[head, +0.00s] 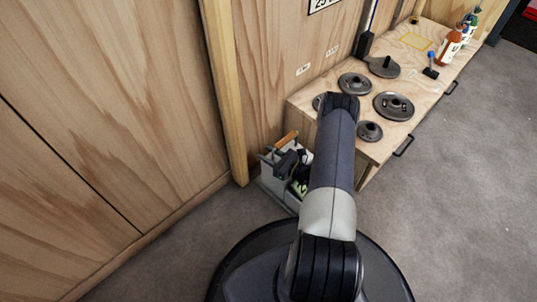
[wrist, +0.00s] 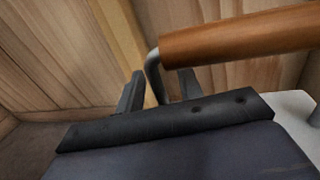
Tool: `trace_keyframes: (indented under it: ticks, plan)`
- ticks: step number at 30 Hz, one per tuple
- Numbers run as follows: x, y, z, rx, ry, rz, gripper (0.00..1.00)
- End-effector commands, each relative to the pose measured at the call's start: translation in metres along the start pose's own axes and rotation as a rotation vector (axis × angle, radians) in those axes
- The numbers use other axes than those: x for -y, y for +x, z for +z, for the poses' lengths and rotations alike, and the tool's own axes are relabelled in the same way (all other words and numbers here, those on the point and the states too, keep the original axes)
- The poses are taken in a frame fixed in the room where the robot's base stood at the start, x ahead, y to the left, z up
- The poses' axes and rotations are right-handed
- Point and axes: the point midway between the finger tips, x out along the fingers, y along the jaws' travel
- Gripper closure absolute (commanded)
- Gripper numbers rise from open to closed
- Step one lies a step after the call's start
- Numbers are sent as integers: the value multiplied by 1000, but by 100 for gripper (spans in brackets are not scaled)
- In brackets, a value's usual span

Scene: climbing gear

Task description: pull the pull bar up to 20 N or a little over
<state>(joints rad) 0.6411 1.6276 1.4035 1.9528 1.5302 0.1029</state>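The pull bar (head: 287,139) is an orange-brown wooden handle on a light grey unit (head: 275,186) that stands on the floor by the wall. In the wrist view the bar (wrist: 240,36) crosses the upper right, with a bent grey metal rod at its left end. My gripper (wrist: 162,80) has its two dark fingers apart. The metal rod shows between them in the picture, and the wooden grip lies above the right finger. I cannot tell whether anything touches. In the head view my gripper (head: 289,162) is just below the bar. A small green readout is partly hidden and unreadable.
A wooden bench (head: 376,152) to the right holds several dark round weights (head: 394,106) and bottles (head: 449,47). A wooden post (head: 226,95) and panelled wall stand behind and left of the unit. The grey floor (head: 450,200) on the right is clear.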

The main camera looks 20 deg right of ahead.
Motion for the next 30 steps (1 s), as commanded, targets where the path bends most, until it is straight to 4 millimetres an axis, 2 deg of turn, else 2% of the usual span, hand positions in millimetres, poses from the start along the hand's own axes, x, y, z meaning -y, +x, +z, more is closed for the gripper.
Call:
trace_keyframes:
  ticks: [7,21,25,30]
  plan:
    - [1,-8,1,-1,1,-3,65]
    - [0,-87,2,-1,1,-4,65]
    - [1,-100,1,0,0,-2,65]
    - [0,-108,0,0,0,0,65]
